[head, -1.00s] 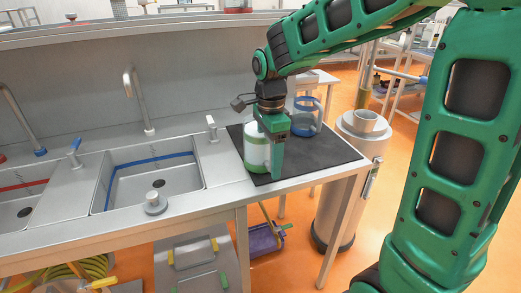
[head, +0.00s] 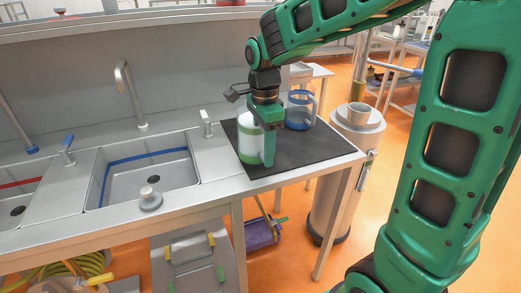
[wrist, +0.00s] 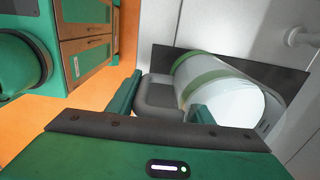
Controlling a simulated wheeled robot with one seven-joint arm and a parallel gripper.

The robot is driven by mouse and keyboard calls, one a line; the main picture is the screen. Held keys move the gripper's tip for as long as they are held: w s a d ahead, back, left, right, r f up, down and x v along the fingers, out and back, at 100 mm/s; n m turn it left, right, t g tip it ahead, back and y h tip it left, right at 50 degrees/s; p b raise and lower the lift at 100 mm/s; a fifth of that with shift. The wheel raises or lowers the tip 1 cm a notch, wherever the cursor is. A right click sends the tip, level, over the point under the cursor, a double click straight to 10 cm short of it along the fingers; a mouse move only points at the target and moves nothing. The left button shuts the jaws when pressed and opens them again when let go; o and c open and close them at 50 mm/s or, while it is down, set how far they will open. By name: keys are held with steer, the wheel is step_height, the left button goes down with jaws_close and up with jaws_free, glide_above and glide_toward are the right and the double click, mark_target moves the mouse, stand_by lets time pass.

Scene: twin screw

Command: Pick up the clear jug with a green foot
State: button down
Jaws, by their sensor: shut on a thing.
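The clear jug with a green foot (head: 249,138) is upright at the left side of the dark mat (head: 310,156), with a whitish body and green bands at top and bottom. My gripper (head: 269,148) points down at its right side, shut on it. In the wrist view the jug (wrist: 225,92) lies across the right half, with its grey handle (wrist: 160,92) between my two fingers (wrist: 165,98). I cannot tell whether its foot touches the mat. The finger behind the jug is mostly hidden in the head view.
A clear jug with blue bands (head: 299,110) stands behind and right on the mat. Left of the mat are a small tap (head: 206,125) and a sink (head: 150,180) with a blue stripe. A metal cylinder (head: 338,190) stands beyond the counter's right end.

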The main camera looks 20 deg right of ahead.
steer(key=shift+r, duration=0.55)
steer(key=shift+s+a+r, duration=0.1)
steer(key=shift+r, duration=0.55)
steer(key=shift+s+a+r, duration=0.1)
steer(key=shift+r, duration=0.5)
steer(key=s+a+r, duration=0.6)
steer(key=s+a, duration=0.1)
steer(key=s, duration=0.1)
steer(key=shift+s+r, duration=0.3)
steer(key=shift+s, duration=0.1)
